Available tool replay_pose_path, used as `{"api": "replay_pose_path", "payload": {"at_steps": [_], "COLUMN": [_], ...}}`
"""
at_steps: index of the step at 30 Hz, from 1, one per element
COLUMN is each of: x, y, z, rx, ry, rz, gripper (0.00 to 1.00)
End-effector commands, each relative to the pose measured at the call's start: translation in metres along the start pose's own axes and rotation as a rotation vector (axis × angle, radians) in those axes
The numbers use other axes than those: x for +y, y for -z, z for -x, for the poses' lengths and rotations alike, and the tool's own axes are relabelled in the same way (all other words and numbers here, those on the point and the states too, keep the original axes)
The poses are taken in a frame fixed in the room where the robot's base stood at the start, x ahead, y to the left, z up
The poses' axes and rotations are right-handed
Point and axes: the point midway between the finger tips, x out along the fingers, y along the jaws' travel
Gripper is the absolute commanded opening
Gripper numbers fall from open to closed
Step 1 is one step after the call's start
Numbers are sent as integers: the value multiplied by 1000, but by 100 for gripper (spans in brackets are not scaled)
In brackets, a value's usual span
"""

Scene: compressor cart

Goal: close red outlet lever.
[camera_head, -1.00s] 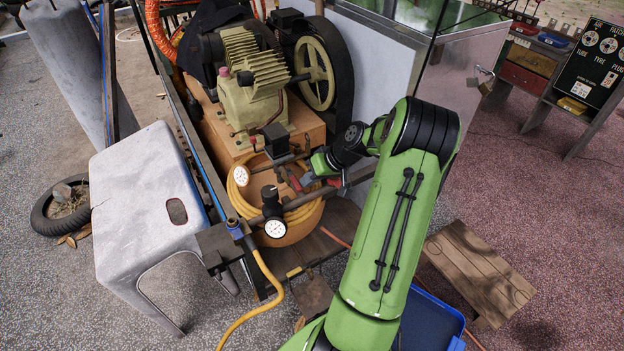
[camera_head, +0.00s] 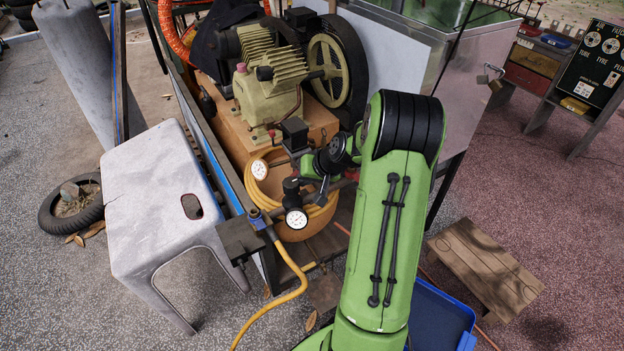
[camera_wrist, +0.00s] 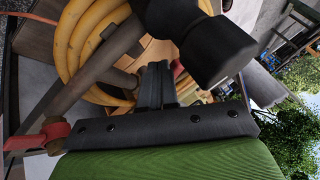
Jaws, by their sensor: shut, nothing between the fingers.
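A red lever (camera_wrist: 40,137) shows at the left edge of the wrist view, on a brown pipe fitting, to the left of my gripper and apart from its fingers. My gripper (camera_wrist: 155,85) is shut and empty, its dark fingers together in front of the pipework and the yellow hose. A small reddish part (camera_wrist: 178,69) shows just right of the fingertips; I cannot tell whether it is another handle. In the head view my wrist is among the outlet pipes and hides most of the red parts there.
A black cylindrical part (camera_wrist: 215,50) is close above the fingers in the wrist view. Two pressure gauges, one white-faced (camera_head: 296,219), and a coiled yellow hose (camera_head: 318,212) surround the pipes. A compressor (camera_head: 262,80) stands behind; a grey stool (camera_head: 160,200) stands left.

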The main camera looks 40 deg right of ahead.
Motion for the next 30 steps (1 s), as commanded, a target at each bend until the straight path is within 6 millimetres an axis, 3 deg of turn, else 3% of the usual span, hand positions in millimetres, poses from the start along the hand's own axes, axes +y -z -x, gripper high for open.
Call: {"api": "replay_pose_path", "payload": {"at_steps": [12,30], "x": [-15,-18], "y": [4,5], "z": [-10,-12], "rx": [1,0], "ry": [0,0], "rz": [0,0], "gripper": [0,0]}}
